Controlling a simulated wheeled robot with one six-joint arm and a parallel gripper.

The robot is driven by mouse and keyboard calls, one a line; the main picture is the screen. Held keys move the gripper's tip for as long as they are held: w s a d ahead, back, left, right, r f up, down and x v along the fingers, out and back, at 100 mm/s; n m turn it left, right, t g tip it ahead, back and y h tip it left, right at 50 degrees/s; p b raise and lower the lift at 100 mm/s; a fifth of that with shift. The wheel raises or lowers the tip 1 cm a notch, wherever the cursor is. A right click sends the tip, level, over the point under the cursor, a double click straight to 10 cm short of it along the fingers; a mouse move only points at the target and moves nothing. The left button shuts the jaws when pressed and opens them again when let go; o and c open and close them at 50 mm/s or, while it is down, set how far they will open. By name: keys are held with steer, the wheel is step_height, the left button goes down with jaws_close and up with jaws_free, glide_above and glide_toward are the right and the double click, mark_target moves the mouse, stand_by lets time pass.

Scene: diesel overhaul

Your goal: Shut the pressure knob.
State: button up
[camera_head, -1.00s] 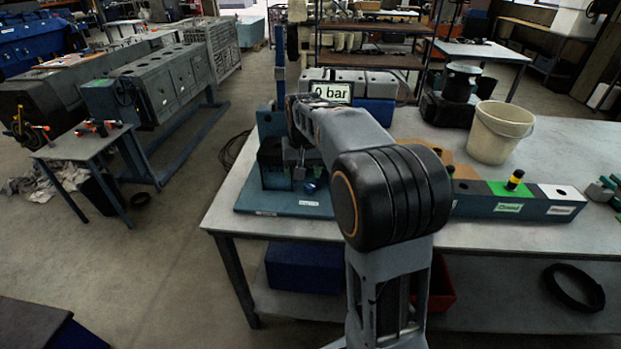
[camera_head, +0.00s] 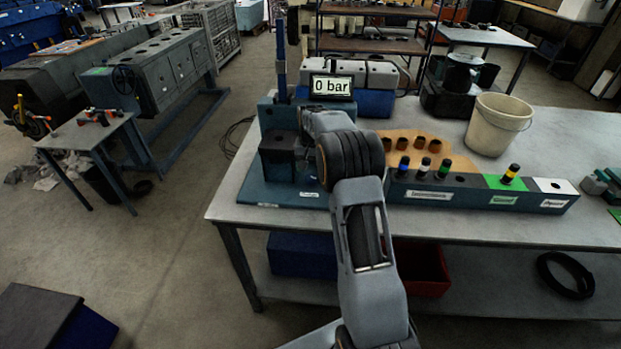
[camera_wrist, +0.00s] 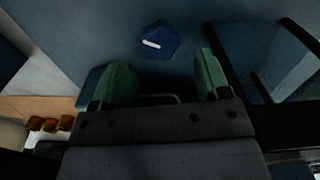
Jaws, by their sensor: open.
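The pressure knob (camera_wrist: 160,40) is a dark blue knob with a white mark on one side. In the wrist view it lies just beyond my fingertips, near the middle between them. My gripper (camera_wrist: 162,60) is open, with its green-padded fingers apart and nothing between them. In the head view my arm reaches to the blue test stand (camera_head: 278,158) on the table, and I cannot make out the knob or my fingers there. A display (camera_head: 331,87) on the stand reads 0 bar.
A long block (camera_head: 450,197) with several coloured-topped parts stands right of my arm. Behind it are brown cups on a tan board (camera_head: 440,162) and a white bucket (camera_head: 497,124). The table (camera_head: 228,195) is clear at its left front edge.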

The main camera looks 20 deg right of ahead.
mark_target(311, 177)
steer(key=shift+f+p, duration=0.3)
steer(key=shift+f, duration=2.6)
